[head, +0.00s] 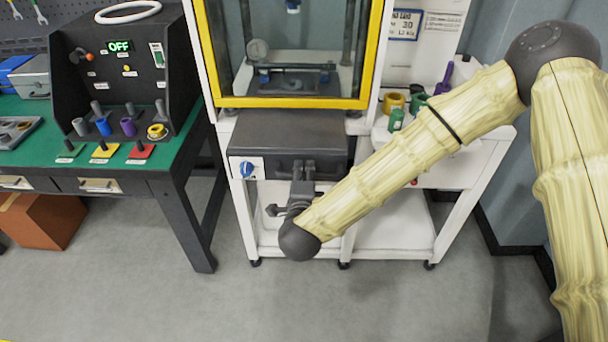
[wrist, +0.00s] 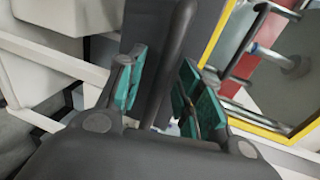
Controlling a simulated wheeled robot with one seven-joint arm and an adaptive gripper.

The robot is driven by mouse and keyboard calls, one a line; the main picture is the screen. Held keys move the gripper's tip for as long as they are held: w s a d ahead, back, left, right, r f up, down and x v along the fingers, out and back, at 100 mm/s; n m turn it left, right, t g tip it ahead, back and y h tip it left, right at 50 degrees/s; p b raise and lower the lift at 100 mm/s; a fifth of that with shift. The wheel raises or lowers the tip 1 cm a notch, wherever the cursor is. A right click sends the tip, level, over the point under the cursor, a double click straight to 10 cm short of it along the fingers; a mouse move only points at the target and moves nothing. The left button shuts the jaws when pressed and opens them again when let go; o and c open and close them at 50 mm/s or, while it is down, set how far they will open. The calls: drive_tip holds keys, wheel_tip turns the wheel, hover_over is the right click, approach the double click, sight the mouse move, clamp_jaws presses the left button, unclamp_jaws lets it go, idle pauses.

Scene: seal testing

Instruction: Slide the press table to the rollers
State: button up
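The press table (head: 290,130) is a dark grey block with a flat top, sitting at the front of the white press frame below the yellow-edged window. My gripper (head: 303,172) is at its front face, right of the blue knob. In the wrist view, the teal pads of my gripper (wrist: 160,90) stand on either side of a dark bar (wrist: 178,40), which looks like the table's handle. The pads are close to the bar, but I cannot tell whether both touch it. My arm hides part of the front. I cannot make out any rollers.
The yellow-edged press window (head: 290,102) is above and behind the table. A green-topped bench (head: 183,165) with a control box (head: 120,75) stands at left. A white shelf cart (head: 455,175) is at right. Grey floor (head: 130,285) in front is clear.

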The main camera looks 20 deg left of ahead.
drive_tip(key=v, duration=1.1)
drive_tip(key=shift+s, duration=0.35)
drive_tip(key=shift+r, duration=0.1)
drive_tip(key=s+d+f+n+g, duration=0.2)
drive_tip(key=d+f+n, duration=0.15)
drive_tip(key=f, duration=0.45)
drive_tip(key=s+d+f+n+g, duration=0.25)
drive_tip(key=d+f, duration=0.25)
drive_tip(key=f, duration=0.3)
drive_tip(key=s+d+f+n+g, duration=0.2)
drive_tip(key=d+f+n+g, duration=0.1)
drive_tip(key=d+f, duration=0.3)
drive_tip(key=s+d+f+n+g+h, duration=0.1)
drive_tip(key=s+d+f+n+g, duration=0.1)
drive_tip(key=s+d+f, duration=0.2)
drive_tip(key=s+d+f+n+g+h, duration=0.1)
drive_tip(key=s+d+f+g, duration=0.2)
drive_tip(key=s+d, duration=0.3)
drive_tip(key=s+d+f+n+g+h, duration=0.1)
drive_tip(key=s+d+f, duration=0.4)
drive_tip(key=d, duration=0.6)
drive_tip(key=shift+s+d+f+n+g+h, duration=0.2)
drive_tip(key=shift+s+f+n+g+h, duration=0.15)
drive_tip(key=shift+n+g, duration=0.4)
